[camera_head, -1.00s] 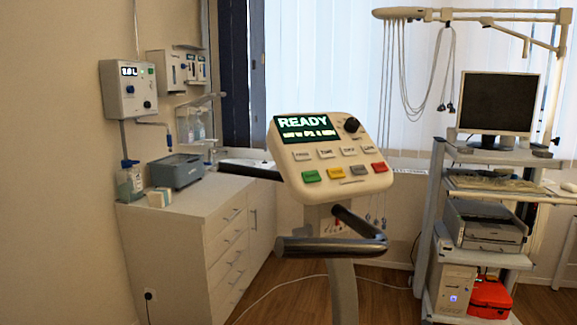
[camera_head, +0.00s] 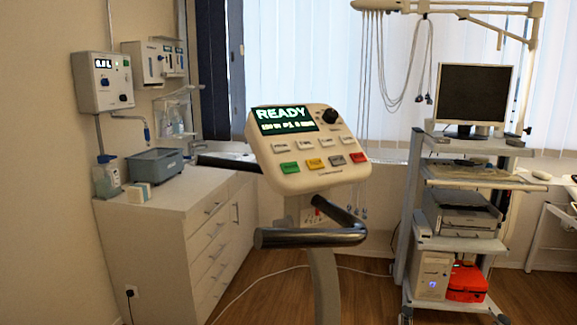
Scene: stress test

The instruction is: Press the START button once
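A white control console (camera_head: 303,148) stands on a post in the middle of the head view, tilted toward me. Its dark green screen (camera_head: 286,119) reads READY, with a smaller line below that I cannot read surely. A black knob (camera_head: 330,116) sits right of the screen. The lower row holds a green button (camera_head: 289,168), a yellow button (camera_head: 314,163), a grey button (camera_head: 336,160) and a red button (camera_head: 358,157). Several white buttons lie above them. The button labels are too small to read, so START cannot be picked out by its word. Neither gripper shows.
A white cabinet (camera_head: 165,235) with a grey bin (camera_head: 155,162) stands left. A cart (camera_head: 458,247) with a monitor (camera_head: 475,94) stands right. A white cable crosses the wooden floor.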

